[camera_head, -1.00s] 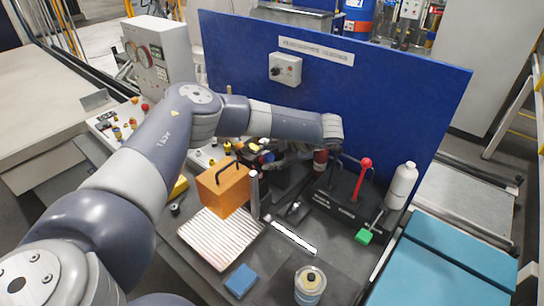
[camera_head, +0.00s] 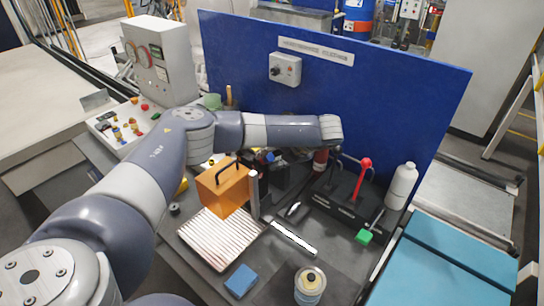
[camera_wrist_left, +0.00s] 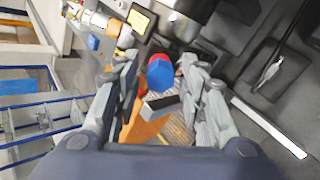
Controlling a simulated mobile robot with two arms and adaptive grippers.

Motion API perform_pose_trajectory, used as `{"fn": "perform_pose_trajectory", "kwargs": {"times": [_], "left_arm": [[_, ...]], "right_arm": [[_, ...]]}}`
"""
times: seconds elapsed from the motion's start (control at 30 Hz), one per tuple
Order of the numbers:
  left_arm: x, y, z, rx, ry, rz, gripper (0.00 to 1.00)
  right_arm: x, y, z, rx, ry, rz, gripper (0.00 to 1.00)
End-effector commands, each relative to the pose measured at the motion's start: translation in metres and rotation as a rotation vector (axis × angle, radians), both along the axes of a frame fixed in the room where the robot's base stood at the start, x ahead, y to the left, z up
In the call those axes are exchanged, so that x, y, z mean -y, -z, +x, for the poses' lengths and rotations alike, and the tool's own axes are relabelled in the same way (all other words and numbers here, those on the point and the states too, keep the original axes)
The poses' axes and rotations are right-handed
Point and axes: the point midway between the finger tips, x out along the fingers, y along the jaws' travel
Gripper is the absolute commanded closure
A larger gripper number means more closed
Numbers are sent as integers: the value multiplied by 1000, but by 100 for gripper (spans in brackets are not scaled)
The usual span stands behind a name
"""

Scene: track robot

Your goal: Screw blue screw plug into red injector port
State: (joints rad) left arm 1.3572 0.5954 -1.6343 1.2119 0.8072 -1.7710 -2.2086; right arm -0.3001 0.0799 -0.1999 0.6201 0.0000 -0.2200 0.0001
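In the left wrist view, the blue screw plug (camera_wrist_left: 160,76) lies between the fingertips of my left gripper (camera_wrist_left: 158,66). The fingers stand apart, with a visible gap on the plug's left side; I cannot tell whether the right finger touches it. A bit of red (camera_wrist_left: 158,57) shows just behind the plug, probably the injector port, and mostly hidden. I cannot tell whether the plug sits in it. In the head view, a small blue spot (camera_head: 270,156) shows behind the orange box, and my left gripper there is small and partly hidden. My right gripper is not in view.
An orange box (camera_head: 223,190) with a black handle stands close in front of the work spot. A blue panel (camera_head: 330,90) rises behind the arm. A black fixture with a red-knobbed lever (camera_head: 364,163) and a white bottle (camera_head: 401,186) stand to the right.

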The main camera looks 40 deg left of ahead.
Motion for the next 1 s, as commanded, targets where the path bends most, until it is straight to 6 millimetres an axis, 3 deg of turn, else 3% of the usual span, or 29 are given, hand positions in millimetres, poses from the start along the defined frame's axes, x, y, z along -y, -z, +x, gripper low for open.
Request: {"fn": "perform_pose_trajectory", "kwargs": {"times": [0.13, 0.53, 1.0], "left_arm": [[0, 1, 0, 93, -95, -8, 62], [0, 0, 0, 145, -146, -12, 62], [1, 1, -1, 619, -623, -50, 62]], "right_arm": [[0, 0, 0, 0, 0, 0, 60], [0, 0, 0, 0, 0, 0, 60], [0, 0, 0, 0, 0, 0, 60]]}}
